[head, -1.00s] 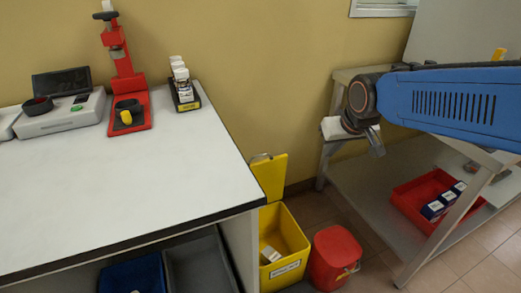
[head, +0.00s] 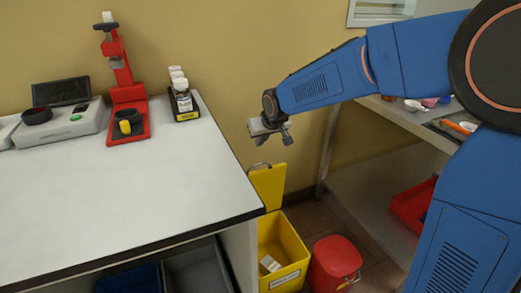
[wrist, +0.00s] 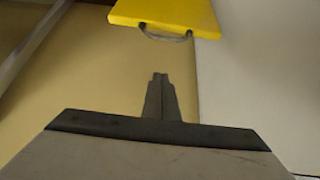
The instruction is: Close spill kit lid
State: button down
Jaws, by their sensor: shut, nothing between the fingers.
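The yellow spill kit box (head: 284,250) stands on the floor beside the end of the bench. Its yellow lid (head: 267,186) is open, standing upright at the back of the box near the wall. A white item (head: 270,264) lies inside the box. My gripper (head: 273,138) is just above the lid's top edge, near the wall, with its fingers shut and empty. In the wrist view the closed fingers (wrist: 159,95) point toward the lid (wrist: 165,14), with a gap between them. A grey handle (wrist: 165,34) shows on the lid's edge.
A white bench (head: 120,190) with its dark edge is close on the left. A red bin (head: 335,263) stands right of the box. A rack of bottles (head: 184,104) sits on the bench's back corner. A second table with a shelf (head: 365,195) is at the right.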

jog(key=x, duration=0.9)
jog(key=shift+s+d+f, duration=0.2)
jog(key=shift+s+d, duration=0.05)
jog(key=shift+s, duration=0.35)
jog(key=shift+s+d+f, duration=0.2)
jog(key=shift+s+d, duration=0.05)
jog(key=shift+s, duration=0.3)
jog(key=shift+s+d+f, duration=0.2)
jog(key=shift+s+d, duration=0.1)
jog(key=shift+s, duration=0.3)
